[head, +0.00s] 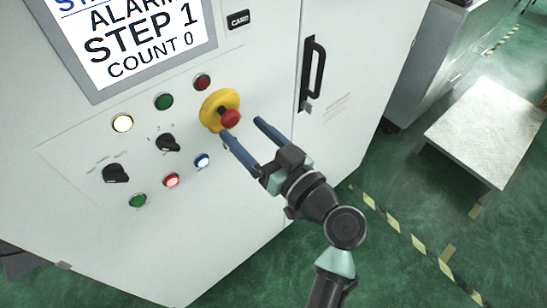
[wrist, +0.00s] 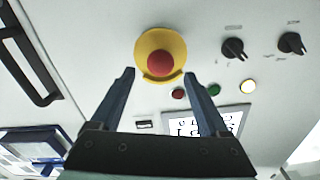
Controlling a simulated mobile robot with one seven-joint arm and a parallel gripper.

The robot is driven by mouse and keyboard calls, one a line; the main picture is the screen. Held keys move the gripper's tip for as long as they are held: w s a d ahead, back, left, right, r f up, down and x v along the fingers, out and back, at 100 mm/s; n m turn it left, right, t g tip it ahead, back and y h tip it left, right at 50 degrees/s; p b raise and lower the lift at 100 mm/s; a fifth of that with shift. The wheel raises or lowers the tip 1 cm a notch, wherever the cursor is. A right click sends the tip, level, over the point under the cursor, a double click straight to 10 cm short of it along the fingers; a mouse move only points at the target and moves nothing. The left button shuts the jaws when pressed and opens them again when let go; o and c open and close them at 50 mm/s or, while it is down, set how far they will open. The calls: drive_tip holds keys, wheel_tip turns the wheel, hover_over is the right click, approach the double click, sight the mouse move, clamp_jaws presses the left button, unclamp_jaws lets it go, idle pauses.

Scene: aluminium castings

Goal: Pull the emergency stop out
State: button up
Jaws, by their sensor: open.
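The emergency stop is a red mushroom button (head: 230,118) on a round yellow base (head: 214,108), mounted on the front of a white cabinet. My gripper (head: 241,128) is open, its two blue fingers pointing toward the button, with one fingertip on each side of it in the head view. In the wrist view the red button (wrist: 160,60) and yellow base (wrist: 177,47) lie beyond the open fingertips (wrist: 160,80), roughly centred between them. The fingers hold nothing. I cannot tell the exact gap between the fingertips and the button.
Around the stop are lit buttons, such as a white one (head: 122,123) and a blue one (head: 202,161), and black rotary switches (head: 116,174). A screen (head: 140,38) reads "STEP 1, COUNT 0". A black door handle (head: 312,72) stands out at the right. A low pale table (head: 487,130) is farther right.

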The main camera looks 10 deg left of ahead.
drive_tip(key=b+v, duration=0.2)
drive_tip(key=v, duration=0.7)
drive_tip(key=shift+b, duration=0.4)
drive_tip(key=w+d+r+m+t+h, duration=0.1)
drive_tip(key=w+r+t+h, duration=0.25)
drive_tip(key=r, duration=0.55)
drive_tip(key=w+d+r+m+t+h, duration=0.1)
drive_tip(key=w+r+m+t+h, duration=0.2)
drive_tip(key=r, duration=0.6)
drive_tip(key=s+d+r+m+t+h, duration=0.1)
drive_tip(key=s+r+t+h, duration=0.3)
drive_tip(key=r, duration=0.7)
drive_tip(key=s+d+r+m+t+h, duration=0.2)
drive_tip(key=s+r+t, duration=0.4)
drive_tip(key=r, duration=0.5)
drive_tip(key=shift+s+m+h, duration=0.25)
drive_tip(key=shift+m+h, duration=0.15)
drive_tip(key=shift+h, duration=0.45)
